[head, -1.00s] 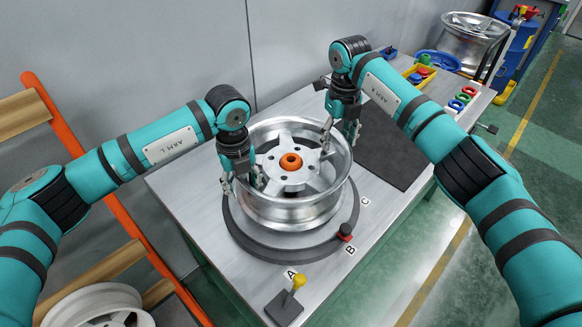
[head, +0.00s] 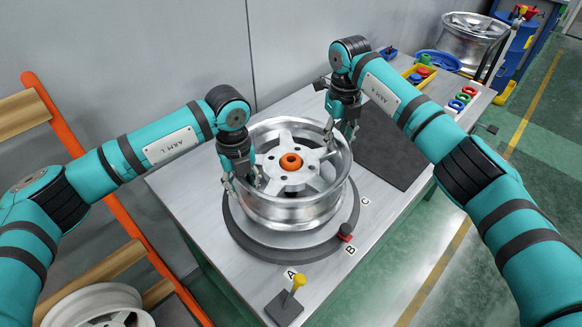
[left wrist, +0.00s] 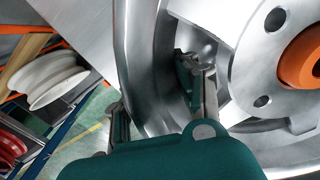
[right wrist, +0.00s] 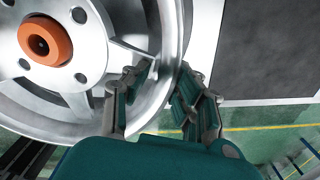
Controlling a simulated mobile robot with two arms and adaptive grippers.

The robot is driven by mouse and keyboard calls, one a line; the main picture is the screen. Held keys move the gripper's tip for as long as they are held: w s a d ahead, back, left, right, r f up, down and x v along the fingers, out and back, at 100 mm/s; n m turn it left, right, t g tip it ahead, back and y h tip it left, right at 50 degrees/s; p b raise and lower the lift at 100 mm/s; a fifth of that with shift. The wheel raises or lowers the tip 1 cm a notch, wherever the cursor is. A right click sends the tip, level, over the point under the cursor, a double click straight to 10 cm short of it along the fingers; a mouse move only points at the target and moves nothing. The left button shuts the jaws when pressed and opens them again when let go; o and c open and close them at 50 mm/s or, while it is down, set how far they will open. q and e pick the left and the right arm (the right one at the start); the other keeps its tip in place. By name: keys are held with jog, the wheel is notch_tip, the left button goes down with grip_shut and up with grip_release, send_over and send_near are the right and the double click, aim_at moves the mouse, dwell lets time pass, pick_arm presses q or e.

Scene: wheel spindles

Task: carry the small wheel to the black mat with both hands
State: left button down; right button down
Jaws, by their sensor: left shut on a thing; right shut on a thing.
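The small wheel (head: 270,205) is a silver spoked rim with an orange centre cap. It is over the dark round turntable (head: 290,250) on the bench; I cannot tell whether it touches it. My left gripper (head: 242,185) is shut on the rim's left side, with one finger inside and one outside, as the left wrist view (left wrist: 155,100) shows. My right gripper (head: 341,138) is shut on the rim's far right edge, one finger on each side in the right wrist view (right wrist: 155,95). The black mat (head: 395,150) lies flat to the right of the wheel.
Yellow and blue trays (head: 420,76) and coloured rings (head: 462,97) are at the back right. The mat's visible surface is bare.

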pick_arm(q)
jog(key=shift+w+r, duration=0.15)
jog(key=shift+r, duration=0.1)
pick_arm(e)
jog(key=shift+w+r, duration=0.15)
